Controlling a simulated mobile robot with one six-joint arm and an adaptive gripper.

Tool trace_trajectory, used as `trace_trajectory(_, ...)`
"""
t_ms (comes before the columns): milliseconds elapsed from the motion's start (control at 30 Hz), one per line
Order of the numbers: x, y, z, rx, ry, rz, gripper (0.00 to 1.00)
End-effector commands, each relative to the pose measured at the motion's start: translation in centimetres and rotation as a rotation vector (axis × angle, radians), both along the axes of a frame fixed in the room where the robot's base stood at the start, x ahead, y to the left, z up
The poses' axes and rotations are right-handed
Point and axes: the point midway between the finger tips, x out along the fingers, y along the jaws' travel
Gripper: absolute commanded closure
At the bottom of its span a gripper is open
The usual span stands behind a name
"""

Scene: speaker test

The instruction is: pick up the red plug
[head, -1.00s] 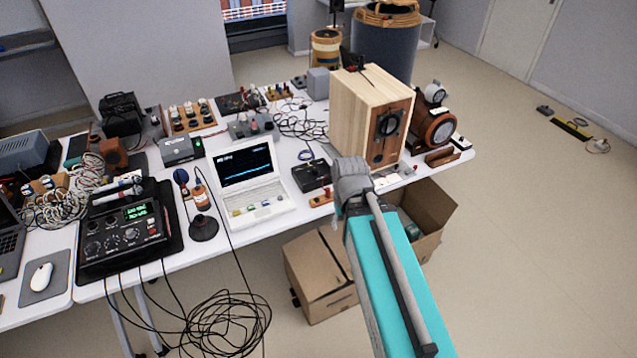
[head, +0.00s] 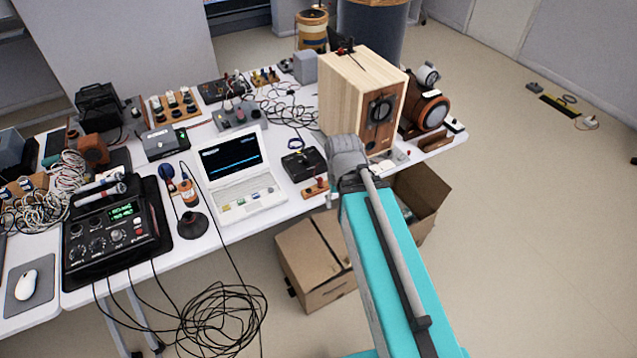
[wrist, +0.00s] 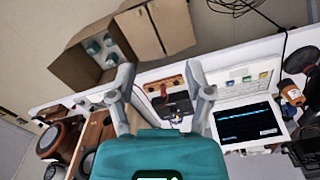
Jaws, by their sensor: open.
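A small red plug (head: 320,183) stands on a small wooden strip (head: 312,192) at the table's front edge, left of my gripper. The red plug (wrist: 163,90) also shows in the wrist view, on the brown strip (wrist: 176,82) and between my fingers in the picture. My gripper (wrist: 160,68) is open, with nothing visible between its fingers but the scene beyond. I cannot tell how far the fingers are from the plug.
A black box (head: 303,163) sits behind the strip. A white laptop (head: 240,178) is to the left and a wooden speaker (head: 352,105) behind my wrist. Cables hang at the front left.

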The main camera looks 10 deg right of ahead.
Motion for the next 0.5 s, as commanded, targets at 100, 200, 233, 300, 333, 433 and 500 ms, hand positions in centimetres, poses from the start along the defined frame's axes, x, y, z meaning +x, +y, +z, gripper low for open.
trace_trajectory(100, 0.7, 0.0, -0.3, 0.000, 0.000, -0.028, 0.32)
trace_trajectory(200, 1.9, -0.5, -0.8, 0.000, 0.000, -0.091, 0.32)
trace_trajectory(233, 2.4, -0.5, -0.9, 0.000, 0.000, -0.114, 0.32)
trace_trajectory(300, 3.7, -0.5, -1.4, 0.000, 0.000, -0.180, 0.32)
trace_trajectory(333, 4.4, -0.5, -1.7, 0.000, 0.000, -0.213, 0.32)
trace_trajectory(433, 6.9, -0.5, -2.6, 0.000, 0.000, -0.342, 0.32)
trace_trajectory(500, 8.8, -0.5, -3.2, 0.000, -0.001, -0.444, 0.32)
